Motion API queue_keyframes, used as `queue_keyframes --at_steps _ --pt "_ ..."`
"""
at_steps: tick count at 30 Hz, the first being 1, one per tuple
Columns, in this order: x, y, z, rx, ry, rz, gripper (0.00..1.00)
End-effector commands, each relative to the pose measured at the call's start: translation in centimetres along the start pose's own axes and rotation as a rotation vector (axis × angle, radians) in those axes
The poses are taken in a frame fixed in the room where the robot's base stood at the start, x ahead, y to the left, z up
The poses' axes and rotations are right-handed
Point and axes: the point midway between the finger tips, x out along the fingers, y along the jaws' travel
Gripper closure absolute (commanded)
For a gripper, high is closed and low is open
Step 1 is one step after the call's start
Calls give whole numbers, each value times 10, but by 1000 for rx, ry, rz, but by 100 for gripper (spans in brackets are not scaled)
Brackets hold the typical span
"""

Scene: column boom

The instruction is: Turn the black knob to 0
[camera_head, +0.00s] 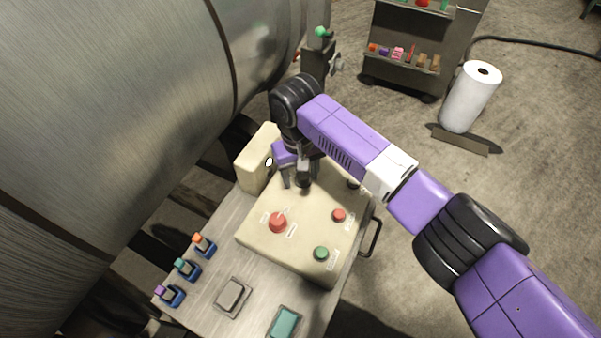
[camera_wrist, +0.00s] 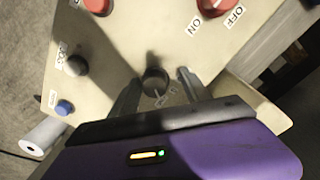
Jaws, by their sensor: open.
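The black knob (camera_wrist: 154,78) is on the sloping top of a cream control box (camera_head: 300,232). In the wrist view it lies between the two fingertips of my gripper (camera_wrist: 159,80), with a visible gap on the right. In the head view the knob (camera_head: 303,181) is partly hidden by my gripper (camera_head: 296,183), which is open above that end of the box. Pale scale marks show beside the knob, but I cannot read its setting.
The box also carries a red ON/OFF knob (camera_head: 278,222), a red button (camera_head: 339,215), a green button (camera_head: 321,253) and a dark button (camera_wrist: 75,66). A raised cream housing (camera_head: 256,160) stands close left of my gripper. A large metal cylinder (camera_head: 110,110) fills the left.

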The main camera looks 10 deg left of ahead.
Motion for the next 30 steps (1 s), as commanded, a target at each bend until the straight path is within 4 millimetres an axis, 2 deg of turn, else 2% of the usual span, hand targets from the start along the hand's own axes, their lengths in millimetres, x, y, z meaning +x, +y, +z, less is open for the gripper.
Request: queue_keyframes --at_steps 7,15,30 --pt "1 0 0 0 0 0 47" --pt "1 -2 0 -3 0 -3 100" --pt "2 -5 2 -18 -6 -6 100"
